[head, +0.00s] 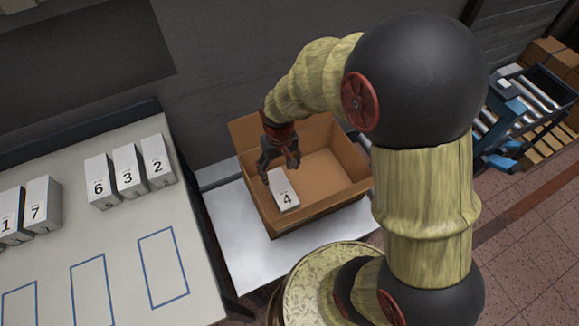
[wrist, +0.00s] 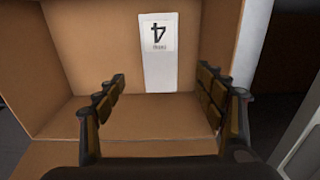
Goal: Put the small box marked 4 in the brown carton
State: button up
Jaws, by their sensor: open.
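The small white box marked 4 (head: 284,190) is inside the open brown carton (head: 348,190), at its left end in the head view. In the wrist view the box marked 4 (wrist: 158,62) shows between my fingers, beyond their tips, with the carton's brown walls (wrist: 95,40) around it. My gripper (head: 280,172) is above the left part of the carton, just behind the box in the head view. Its two fingers are apart, and they also show spread in the wrist view (wrist: 160,82). Nothing is between the fingertips, and the box looks clear of them.
The carton stands on a white table (head: 235,235). On a pale table at left stand several white boxes, marked 6 (head: 100,185), 3 (head: 128,172), 2 (head: 157,160) and 7 (head: 42,205). Blue outlined rectangles (head: 163,268) there are empty. A blue roller cart (head: 520,115) is at right.

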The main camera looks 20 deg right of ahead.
jog(key=s+r+t, duration=0.2)
jog(key=s+r, duration=0.5)
jog(key=r, duration=0.5)
jog(key=s+r+t, duration=0.3)
jog(key=s+r, duration=0.4)
jog(key=r, duration=0.6)
jog(key=shift+r, duration=0.3)
